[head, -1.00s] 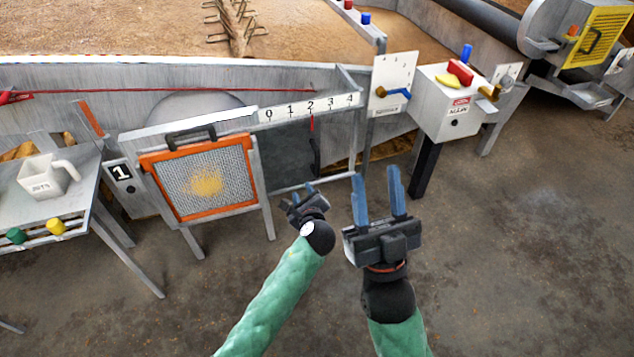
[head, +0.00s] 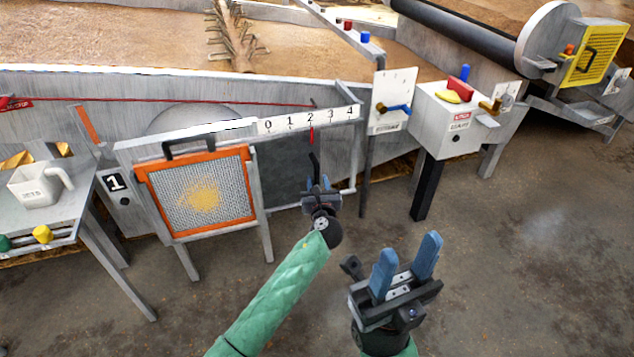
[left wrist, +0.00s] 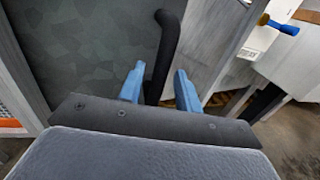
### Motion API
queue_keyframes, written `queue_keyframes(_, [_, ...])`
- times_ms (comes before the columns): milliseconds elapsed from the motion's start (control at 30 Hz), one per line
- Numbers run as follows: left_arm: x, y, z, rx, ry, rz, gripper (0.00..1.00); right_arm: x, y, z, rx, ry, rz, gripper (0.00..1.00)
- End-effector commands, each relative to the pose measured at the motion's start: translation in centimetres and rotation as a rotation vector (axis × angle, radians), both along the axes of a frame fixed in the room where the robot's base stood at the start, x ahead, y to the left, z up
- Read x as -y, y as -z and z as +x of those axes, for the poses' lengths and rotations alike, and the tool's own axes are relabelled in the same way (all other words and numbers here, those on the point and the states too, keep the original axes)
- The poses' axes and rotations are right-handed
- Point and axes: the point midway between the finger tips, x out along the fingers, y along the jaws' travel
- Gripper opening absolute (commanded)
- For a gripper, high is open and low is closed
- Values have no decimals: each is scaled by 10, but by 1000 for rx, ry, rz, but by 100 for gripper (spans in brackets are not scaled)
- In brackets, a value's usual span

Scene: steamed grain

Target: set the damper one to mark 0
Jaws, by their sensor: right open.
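The damper one is a dark grey plate (head: 283,178) behind the scale strip (head: 258,127) marked 0 to 4. Its red pointer (head: 311,136) stands under mark 2. In the left wrist view the handle (left wrist: 167,42) runs down between the two blue fingertips (left wrist: 158,76), with visible space at the right finger; contact is unclear. My right gripper (head: 405,258) is open and empty over the floor.
An orange-framed mesh panel (head: 246,212) stands left of the damper, beside a plate marked 1 (head: 115,183). A panel with a blue-ended lever (head: 394,108) and a white control box (head: 440,125) stand to the right. Floor in front is clear.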

Motion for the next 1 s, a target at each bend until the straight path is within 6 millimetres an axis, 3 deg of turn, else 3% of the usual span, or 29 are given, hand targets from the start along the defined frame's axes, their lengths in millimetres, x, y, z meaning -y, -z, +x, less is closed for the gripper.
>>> queue_keyframes(200, [-2,0,15,0,0,0,34,-1,2,1,2,-9,5,41])
queue_keyframes(467, [-2,0,17,-1,0,0,34,-1,1,0,6,-10,4,41])
queue_keyframes(500, [-2,0,17,-1,0,0,32,-1,1,0,5,-10,4,41])
queue_keyframes(667, [-2,0,17,-1,0,0,1,-1,1,0,5,-10,4,41])
queue_keyframes(1000, [-12,-3,14,-2,-2,3,0,-1,-9,0,4,-1,-3,41])
